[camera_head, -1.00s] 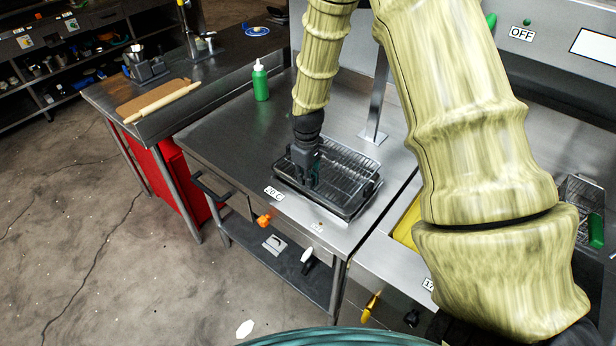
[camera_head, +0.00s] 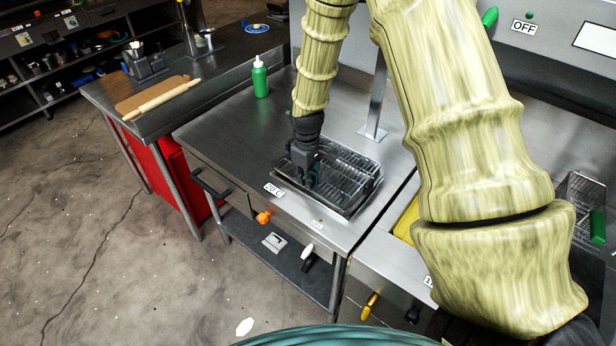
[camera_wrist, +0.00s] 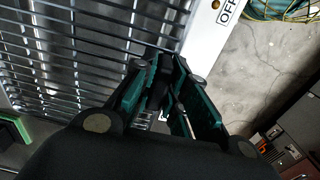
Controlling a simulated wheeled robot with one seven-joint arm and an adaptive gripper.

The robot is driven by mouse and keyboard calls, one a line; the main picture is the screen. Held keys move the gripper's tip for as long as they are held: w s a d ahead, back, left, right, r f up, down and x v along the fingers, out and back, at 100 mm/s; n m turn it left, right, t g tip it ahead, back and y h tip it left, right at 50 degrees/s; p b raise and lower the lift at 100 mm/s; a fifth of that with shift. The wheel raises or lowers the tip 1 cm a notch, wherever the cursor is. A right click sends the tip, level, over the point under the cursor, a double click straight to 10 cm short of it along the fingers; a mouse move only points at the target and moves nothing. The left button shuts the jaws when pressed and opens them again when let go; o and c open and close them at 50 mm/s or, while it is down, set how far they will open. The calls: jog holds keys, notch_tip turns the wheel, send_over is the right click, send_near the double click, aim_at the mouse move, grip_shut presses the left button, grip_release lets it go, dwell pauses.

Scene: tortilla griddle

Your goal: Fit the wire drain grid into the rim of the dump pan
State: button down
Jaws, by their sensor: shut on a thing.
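The dark dump pan (camera_head: 347,213) sits on the steel counter in the middle of the head view. The wire drain grid (camera_head: 346,170) is over the pan and looks slightly tilted in it; whether it is seated all round the rim cannot be told. My gripper (camera_head: 307,182) points down at the grid's near left part, shut on its edge. In the wrist view the teal fingers (camera_wrist: 167,100) are close together beside the grid's bars (camera_wrist: 85,45), which fill the upper left. The exact contact is hidden by the fingers.
A green bottle (camera_head: 260,78) stands behind and left of the pan. A steel post (camera_head: 375,105) rises behind the pan. A rolling pin (camera_head: 162,100) lies on the left table. The counter left of the pan is clear.

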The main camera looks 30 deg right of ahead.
jog(key=shift+f, duration=0.2)
jog(key=c, duration=1.3)
grip_release()
jog(key=shift+c, duration=0.2)
jog(key=shift+r, duration=0.1)
notch_tip(320, 180, up, 12)
jog(key=shift+a, duration=0.1)
